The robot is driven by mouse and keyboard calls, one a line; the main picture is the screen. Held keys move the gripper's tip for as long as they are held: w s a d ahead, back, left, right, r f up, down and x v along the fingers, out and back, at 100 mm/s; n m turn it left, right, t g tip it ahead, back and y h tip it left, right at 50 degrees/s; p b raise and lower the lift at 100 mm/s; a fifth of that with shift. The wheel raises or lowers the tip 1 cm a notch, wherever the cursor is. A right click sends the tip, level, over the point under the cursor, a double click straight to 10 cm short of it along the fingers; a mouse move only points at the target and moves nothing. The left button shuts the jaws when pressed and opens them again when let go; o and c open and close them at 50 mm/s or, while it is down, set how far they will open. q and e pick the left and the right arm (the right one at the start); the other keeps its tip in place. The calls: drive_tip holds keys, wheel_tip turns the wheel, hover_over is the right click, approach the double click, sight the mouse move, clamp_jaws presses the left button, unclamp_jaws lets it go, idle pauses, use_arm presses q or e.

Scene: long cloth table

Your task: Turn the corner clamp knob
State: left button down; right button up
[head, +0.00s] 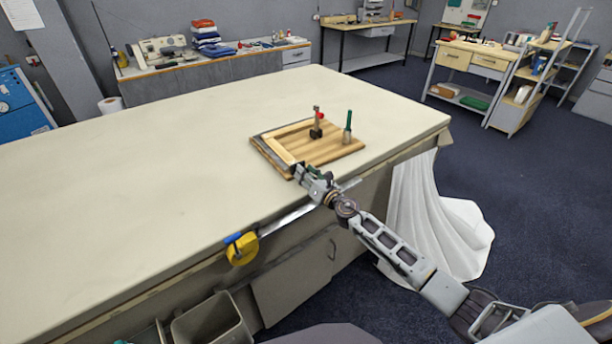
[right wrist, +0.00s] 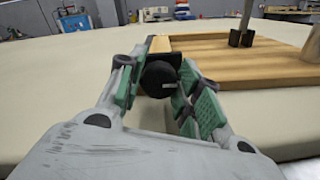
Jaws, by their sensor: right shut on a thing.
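A wooden board (head: 322,155) with a raised wooden frame lies on the long table near its right edge. The corner clamp's black round knob (right wrist: 160,77) is at the board's near left corner in the right wrist view. My right gripper (right wrist: 162,88) is shut on the knob, its green pads on both sides of it. In the head view my right gripper (head: 305,172) reaches this corner and mostly hides the clamp. My left gripper is not in view.
An upright clamp with a red part (head: 317,120) and a green-handled tool (head: 348,124) stand on the board. The table's left side (head: 130,200) is clear.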

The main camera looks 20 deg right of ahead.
drive_tip(key=m, duration=0.3)
drive_tip(key=shift+f+m, duration=0.1)
drive_tip(key=shift+m, duration=0.3)
drive_tip(key=shift+d+m, duration=0.1)
drive_tip(key=shift+m, duration=1.7)
drive_tip(key=o, duration=1)
drive_tip(key=shift+s+f, duration=0.15)
drive_tip(key=shift+f, duration=0.15)
drive_tip(key=shift+s+d, duration=0.25)
drive_tip(key=shift+s, duration=0.4)
drive_tip(key=shift+v, duration=2.55)
drive_tip(key=shift+s+r, duration=0.4)
drive_tip(key=shift+s, duration=0.2)
